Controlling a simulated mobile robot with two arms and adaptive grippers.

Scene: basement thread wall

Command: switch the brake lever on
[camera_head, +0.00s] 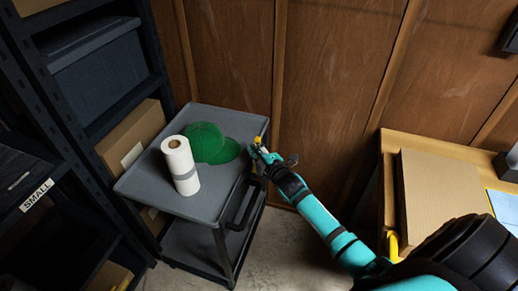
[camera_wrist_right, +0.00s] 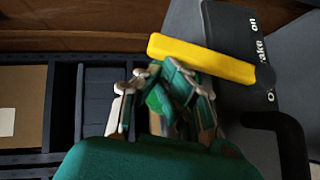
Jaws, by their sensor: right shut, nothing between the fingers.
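The yellow brake lever (camera_wrist_right: 200,58) crosses the upper middle of the right wrist view. Its right end meets a dark round pivot on a dark panel (camera_wrist_right: 232,30) with white lettering, where "on" and part of "brake" can be read; the lower word is mostly covered. In the head view the lever is a small yellow spot (camera_head: 257,141) at the cart's right edge. My right gripper (camera_head: 262,154) is shut and empty right beside the lever. In the wrist view its fingertips (camera_wrist_right: 168,85) are just below the lever; I cannot tell whether they touch. My left gripper is out of view.
The grey cart (camera_head: 135,181) carries a paper towel roll (camera_head: 181,166) and a green cap (camera_head: 207,143). Its black handle (camera_head: 243,208) is below my gripper. Dark shelving (camera_head: 62,100) stands left, a wooden wall behind, and a wooden table with a cardboard box (camera_head: 440,188) right.

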